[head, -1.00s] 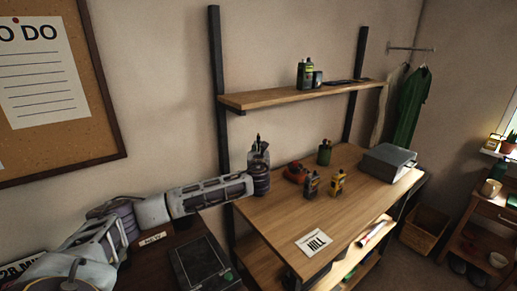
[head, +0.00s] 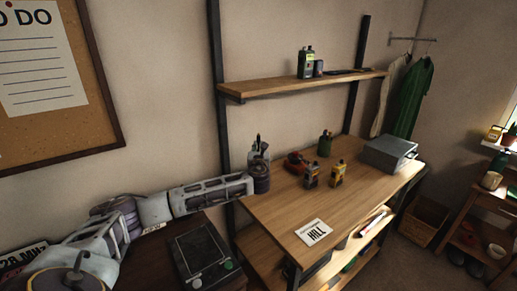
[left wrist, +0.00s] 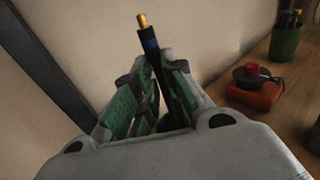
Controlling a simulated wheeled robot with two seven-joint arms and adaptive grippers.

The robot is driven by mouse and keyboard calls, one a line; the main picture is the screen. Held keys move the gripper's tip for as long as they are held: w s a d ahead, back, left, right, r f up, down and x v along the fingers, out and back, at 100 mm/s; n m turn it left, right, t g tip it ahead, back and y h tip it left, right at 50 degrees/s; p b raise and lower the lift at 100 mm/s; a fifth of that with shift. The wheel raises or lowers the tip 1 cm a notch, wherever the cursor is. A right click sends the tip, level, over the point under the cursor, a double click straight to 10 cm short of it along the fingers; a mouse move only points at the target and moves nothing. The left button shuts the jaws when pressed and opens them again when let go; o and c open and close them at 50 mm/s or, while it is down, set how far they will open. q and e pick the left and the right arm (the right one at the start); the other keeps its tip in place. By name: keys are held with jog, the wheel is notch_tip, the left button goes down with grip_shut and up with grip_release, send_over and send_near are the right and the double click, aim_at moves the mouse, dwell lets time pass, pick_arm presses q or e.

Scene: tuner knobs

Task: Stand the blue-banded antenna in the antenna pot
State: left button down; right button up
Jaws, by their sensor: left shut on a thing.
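My left gripper (head: 259,152) is raised over the left end of the wooden table, pointing up. In the left wrist view its green-padded fingers (left wrist: 150,95) are shut on the antenna (left wrist: 151,50), a black rod with a blue band and a gold tip. The antenna stands nearly upright, leaning slightly; its lower end is hidden between the fingers. A green pot (head: 325,146) stands at the back of the table, right of the gripper. It also shows in the left wrist view (left wrist: 286,43), with several thin sticks in it. My right gripper is not in view.
A red-orange device with a black knob (head: 296,163) sits between gripper and pot. A wall shelf (head: 300,84) hangs above. The table's front is mostly clear around a paper card (head: 314,232).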

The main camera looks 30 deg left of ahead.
pick_arm(q)
jog(key=shift+f, duration=0.15)
jog(key=c, duration=1.4)
grip_release()
jog(key=shift+v, duration=6)
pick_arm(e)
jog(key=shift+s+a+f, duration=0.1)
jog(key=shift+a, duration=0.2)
